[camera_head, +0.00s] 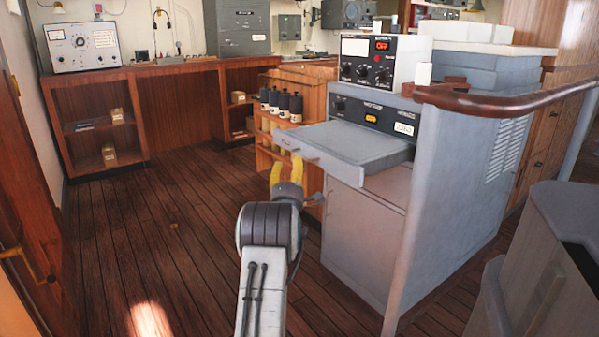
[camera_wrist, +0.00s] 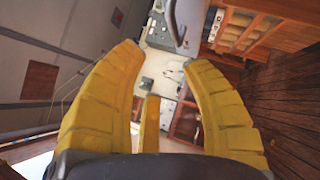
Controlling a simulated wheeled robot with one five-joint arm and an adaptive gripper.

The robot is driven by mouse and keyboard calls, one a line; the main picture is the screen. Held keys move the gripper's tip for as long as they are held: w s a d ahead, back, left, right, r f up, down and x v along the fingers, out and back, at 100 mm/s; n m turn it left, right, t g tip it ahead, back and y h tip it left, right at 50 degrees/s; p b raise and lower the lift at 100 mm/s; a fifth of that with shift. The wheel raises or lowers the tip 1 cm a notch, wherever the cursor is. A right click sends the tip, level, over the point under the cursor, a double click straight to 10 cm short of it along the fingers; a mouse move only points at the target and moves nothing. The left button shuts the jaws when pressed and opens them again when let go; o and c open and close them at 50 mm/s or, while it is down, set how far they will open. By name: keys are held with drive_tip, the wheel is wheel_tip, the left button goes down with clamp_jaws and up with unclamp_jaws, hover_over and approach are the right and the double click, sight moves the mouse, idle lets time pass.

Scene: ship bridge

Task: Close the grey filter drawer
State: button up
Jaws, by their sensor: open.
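The grey filter drawer (camera_head: 358,143) is pulled out from the upper part of a grey cabinet (camera_head: 365,225) in the head view. Its front panel faces left and carries a small handle. My gripper (camera_head: 286,167) has yellow fingers pointing up, just left of the drawer's front. I cannot tell whether they touch it. In the wrist view my gripper (camera_wrist: 163,60) is open, with its fingers spread and nothing between them. A grey part with a metal handle, probably the drawer front, shows at the top of that view.
A brown curved handrail (camera_head: 490,98) on a grey post (camera_head: 408,230) stands right of the drawer. A wooden rack with dark bottles (camera_head: 283,103) is behind it. Grey furniture (camera_head: 535,265) fills the lower right. The wooden floor (camera_head: 140,220) is clear on the left.

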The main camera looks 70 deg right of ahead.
sight(299, 155)
drive_tip(key=d+r+b, duration=0.1)
drive_tip(key=d+b, duration=0.6)
drive_tip(key=shift+s+h, duration=0.15)
drive_tip(key=shift+h, duration=0.15)
idle(0.3)
drive_tip(key=shift+d+r+g, duration=0.15)
drive_tip(key=shift+g, duration=0.15)
drive_tip(key=shift+c, duration=0.2)
clamp_jaws()
idle(0.4)
